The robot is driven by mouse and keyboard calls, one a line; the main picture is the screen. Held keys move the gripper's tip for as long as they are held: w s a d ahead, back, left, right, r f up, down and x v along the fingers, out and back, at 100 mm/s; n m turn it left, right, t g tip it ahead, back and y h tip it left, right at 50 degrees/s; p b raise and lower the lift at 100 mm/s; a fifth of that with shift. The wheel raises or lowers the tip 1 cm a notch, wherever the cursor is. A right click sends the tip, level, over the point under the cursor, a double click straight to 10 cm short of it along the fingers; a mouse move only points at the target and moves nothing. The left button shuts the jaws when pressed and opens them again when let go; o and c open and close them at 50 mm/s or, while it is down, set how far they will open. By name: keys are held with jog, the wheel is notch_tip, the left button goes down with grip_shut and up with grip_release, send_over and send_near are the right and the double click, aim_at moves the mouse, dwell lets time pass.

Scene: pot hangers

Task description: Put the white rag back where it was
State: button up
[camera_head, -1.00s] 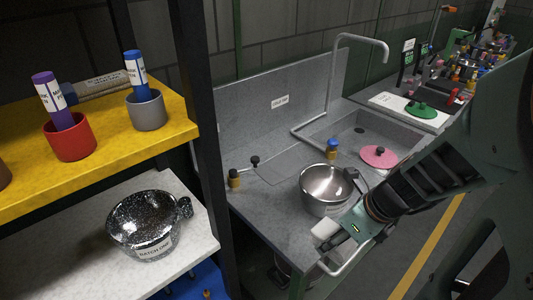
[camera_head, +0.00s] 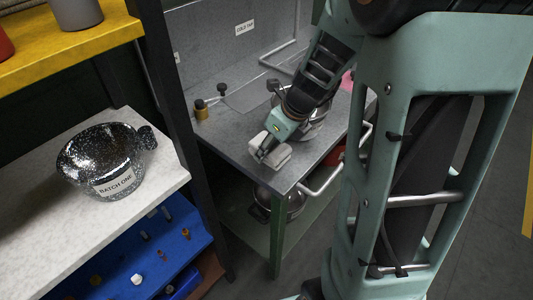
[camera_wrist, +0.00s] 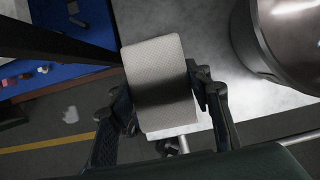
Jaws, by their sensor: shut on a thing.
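The white rag (camera_head: 279,154) is a pale, block-like folded piece at the front edge of the grey sink bench (camera_head: 226,135). My gripper (camera_head: 266,152) is shut on it. In the wrist view the rag (camera_wrist: 160,85) sits between the two fingers (camera_wrist: 165,115), with the bench's pale top and edge beyond it. I cannot tell whether the rag touches the bench or hangs just above it.
A steel pot (camera_head: 316,128) stands on the bench close behind my gripper, partly hidden by my arm; it is large in the wrist view (camera_wrist: 285,45). A speckled bowl (camera_head: 103,160) is on the white shelf (camera_head: 60,240) at left. A rail (camera_head: 325,178) runs along the bench front.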

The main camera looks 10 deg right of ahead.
aim_at(269, 153)
jog(key=b+x, duration=0.3)
jog(key=shift+s+d+f, duration=0.15)
jog(key=shift+s+d, duration=0.05)
jog(key=shift+f+b, duration=0.4)
jog(key=shift+b, duration=0.1)
jog(key=shift+f, duration=0.2)
jog(key=o, duration=1.4)
jog(key=shift+c, duration=0.2)
jog(key=shift+r, duration=0.55)
jog(key=p+v, duration=0.3)
jog(key=v, duration=0.8)
jog(key=shift+s+r, duration=0.1)
jog(key=shift+r, duration=0.15)
